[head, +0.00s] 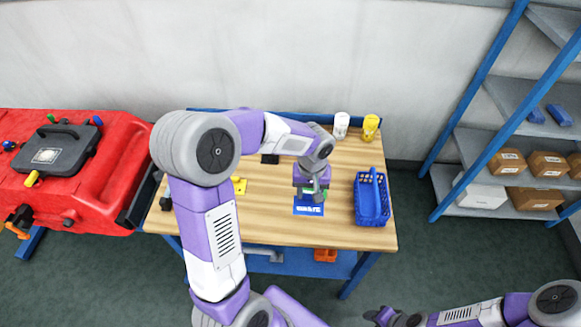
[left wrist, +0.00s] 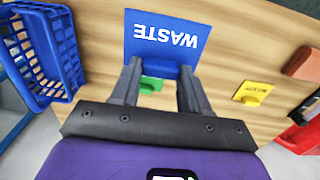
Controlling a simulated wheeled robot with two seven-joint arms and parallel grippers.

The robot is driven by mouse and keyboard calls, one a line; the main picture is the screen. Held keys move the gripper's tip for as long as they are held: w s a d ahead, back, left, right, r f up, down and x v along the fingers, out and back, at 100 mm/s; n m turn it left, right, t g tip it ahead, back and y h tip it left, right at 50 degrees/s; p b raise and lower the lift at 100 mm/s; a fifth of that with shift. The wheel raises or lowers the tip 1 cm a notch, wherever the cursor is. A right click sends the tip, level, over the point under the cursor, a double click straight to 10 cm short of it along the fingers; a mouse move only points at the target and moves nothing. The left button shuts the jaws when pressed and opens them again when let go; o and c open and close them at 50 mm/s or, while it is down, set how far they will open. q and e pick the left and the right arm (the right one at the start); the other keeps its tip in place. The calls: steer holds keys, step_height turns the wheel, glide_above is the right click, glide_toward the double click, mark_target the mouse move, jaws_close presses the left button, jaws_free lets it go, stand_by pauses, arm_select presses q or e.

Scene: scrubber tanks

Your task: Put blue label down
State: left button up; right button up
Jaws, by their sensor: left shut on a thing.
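The blue label (head: 308,209) with white lettering is at the front middle of the wooden table (head: 270,226). In the left wrist view the label (left wrist: 165,36) reads WASTE, and its raised blue tab sits between my fingers. My left gripper (head: 312,193) is shut on that tab, pointing down; it also shows in the left wrist view (left wrist: 160,70). I cannot tell whether the label touches the tabletop. A green piece (left wrist: 150,85) shows behind the fingers, partly hidden. My right gripper (head: 381,317) is low at the bottom edge, away from the table; its jaws are unclear.
A blue basket (head: 372,198) stands right of the label. A yellow label (head: 239,186) and a black block (head: 270,159) lie to the left. White (head: 341,125) and yellow (head: 370,127) containers stand at the back. A red machine (head: 95,185) is left, shelves right.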

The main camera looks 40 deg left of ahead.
mark_target(308, 199)
arm_select(q)
steer(key=f, duration=0.3)
steer(key=f+b, duration=0.1)
steer(key=f, duration=0.1)
steer(key=shift+s+f, duration=0.25)
steer(key=shift+f, duration=0.1)
steer(key=shift+w+f+b, duration=0.15)
steer(key=shift+f+b, duration=0.3)
steer(key=shift+f, duration=1.6)
steer(key=shift+f, duration=0.2)
steer(key=o, duration=1.2)
steer(key=shift+r, duration=0.1)
